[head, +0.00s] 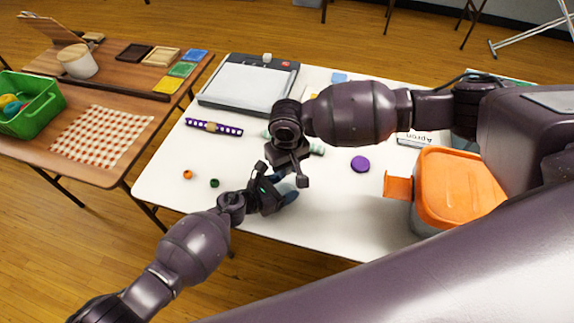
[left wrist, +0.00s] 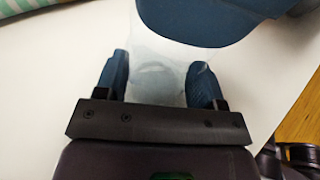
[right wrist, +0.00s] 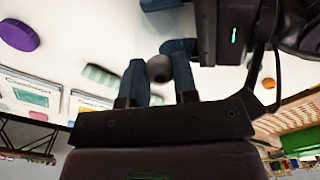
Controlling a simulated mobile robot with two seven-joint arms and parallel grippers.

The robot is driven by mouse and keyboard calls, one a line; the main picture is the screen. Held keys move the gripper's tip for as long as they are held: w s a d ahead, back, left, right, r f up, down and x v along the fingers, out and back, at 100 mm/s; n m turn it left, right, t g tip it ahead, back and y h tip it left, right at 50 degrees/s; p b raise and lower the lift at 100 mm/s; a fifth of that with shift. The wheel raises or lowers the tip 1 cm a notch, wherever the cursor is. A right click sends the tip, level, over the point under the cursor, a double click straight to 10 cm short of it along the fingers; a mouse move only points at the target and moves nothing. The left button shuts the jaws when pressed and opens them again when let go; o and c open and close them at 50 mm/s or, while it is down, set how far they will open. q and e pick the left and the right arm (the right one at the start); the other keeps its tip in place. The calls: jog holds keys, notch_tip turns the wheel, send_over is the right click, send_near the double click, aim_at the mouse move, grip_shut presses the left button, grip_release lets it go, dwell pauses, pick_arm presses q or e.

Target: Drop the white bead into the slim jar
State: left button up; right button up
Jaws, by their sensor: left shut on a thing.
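The slim jar (left wrist: 155,75) is clear and hard to see; it shows in the left wrist view between the two blue fingers of my left gripper (left wrist: 158,85), which is shut on it. In the head view my left gripper (head: 287,189) is over the white table's front part. The white bead (right wrist: 159,68) looks grey in shadow, pinched between the fingertips of my right gripper (right wrist: 160,75). In the head view my right gripper (head: 284,176) is just above the left one; the bead and jar are hidden there. A large blue shape crosses the top of the left wrist view, close to the jar.
An orange bead (head: 187,174) and a green bead (head: 214,183) lie on the white table (head: 165,190). A purple disc (head: 360,164) and an orange-lidded box (head: 460,185) are to the right. A paper trimmer (head: 245,85) and purple strip (head: 213,127) lie behind.

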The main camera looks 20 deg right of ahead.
jog(key=o, duration=0.5)
jog(key=shift+o, duration=0.2)
jog(key=shift+r, duration=0.1)
notch_tip(320, 180, up, 12)
dwell(0.3)
pick_arm(q)
jog(key=o, duration=0.8)
jog(key=p+v, duration=0.1)
jog(key=v, duration=0.8)
jog(key=shift+a+r, duration=0.1)
jog(key=shift+a, duration=0.05)
jog(key=shift+v, duration=0.75)
pick_arm(e)
jog(key=shift+r, duration=0.9)
pick_arm(q)
jog(key=shift+s, duration=0.1)
